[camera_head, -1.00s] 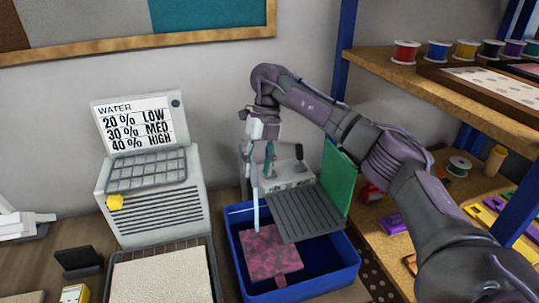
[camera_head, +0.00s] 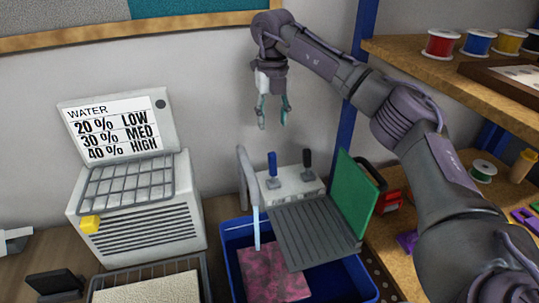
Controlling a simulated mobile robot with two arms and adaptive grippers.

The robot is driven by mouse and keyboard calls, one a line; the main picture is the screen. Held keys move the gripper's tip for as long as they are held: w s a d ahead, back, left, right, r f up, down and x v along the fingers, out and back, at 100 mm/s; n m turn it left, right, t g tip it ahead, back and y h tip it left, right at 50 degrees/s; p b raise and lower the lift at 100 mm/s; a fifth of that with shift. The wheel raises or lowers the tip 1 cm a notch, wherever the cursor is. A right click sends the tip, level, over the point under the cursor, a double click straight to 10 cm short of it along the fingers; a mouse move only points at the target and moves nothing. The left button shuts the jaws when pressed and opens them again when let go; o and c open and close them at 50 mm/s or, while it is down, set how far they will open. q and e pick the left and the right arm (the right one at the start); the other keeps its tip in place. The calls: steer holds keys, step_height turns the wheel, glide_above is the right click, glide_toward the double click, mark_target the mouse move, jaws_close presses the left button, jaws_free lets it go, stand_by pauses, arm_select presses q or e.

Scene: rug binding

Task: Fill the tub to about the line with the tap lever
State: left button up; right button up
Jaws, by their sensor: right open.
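The blue tub (camera_head: 232,262) stands at the bottom middle; no fill line can be made out on it. A grey tap spout (camera_head: 245,178) rises behind it, with a pale blue stream (camera_head: 256,230) coming down into the tub. A blue-handled lever (camera_head: 272,166) and a black-handled lever (camera_head: 307,161) stand on the white tap block (camera_head: 291,186). My right gripper (camera_head: 272,120) is open and empty, in the air above the blue-handled lever, touching nothing. My left gripper is out of view.
A pink mottled rug piece (camera_head: 272,275) lies in the tub. A grey ribbed board (camera_head: 312,235) and a green panel (camera_head: 357,205) stand over its right side. A sign (camera_head: 118,127) lists water levels above a white machine (camera_head: 140,212). Shelves with spools (camera_head: 443,43) are right.

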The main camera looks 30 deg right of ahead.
mark_target(273, 154)
steer(key=shift+s+f, duration=0.15)
steer(key=shift+f, duration=0.25)
steer(key=shift+s+a+f+p, duration=0.3)
steer(key=shift+s+f, duration=0.1)
steer(key=shift+f, duration=0.2)
steer(key=shift+s+a+f+p, duration=0.15)
steer(key=shift+s+f+p, duration=0.2)
steer(key=shift+f, duration=0.2)
step_height(273, 154, down, 4)
steer(key=shift+w+r+p, duration=0.1)
steer(key=shift+r+p, duration=0.05)
steer(key=shift+p, duration=0.3)
steer(key=f, duration=0.2)
steer(key=f+p, duration=0.1)
steer(key=f, duration=0.2)
steer(key=shift+w+d+f, duration=0.1)
steer(key=shift+w, duration=0.1)
steer(key=shift+f, duration=0.35)
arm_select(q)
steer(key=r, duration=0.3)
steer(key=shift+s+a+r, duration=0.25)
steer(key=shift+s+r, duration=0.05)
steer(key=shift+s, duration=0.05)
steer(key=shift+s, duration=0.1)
arm_select(e)
steer(key=shift+c, duration=0.3)
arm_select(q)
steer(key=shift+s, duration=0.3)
arm_select(e)
jaws_close()
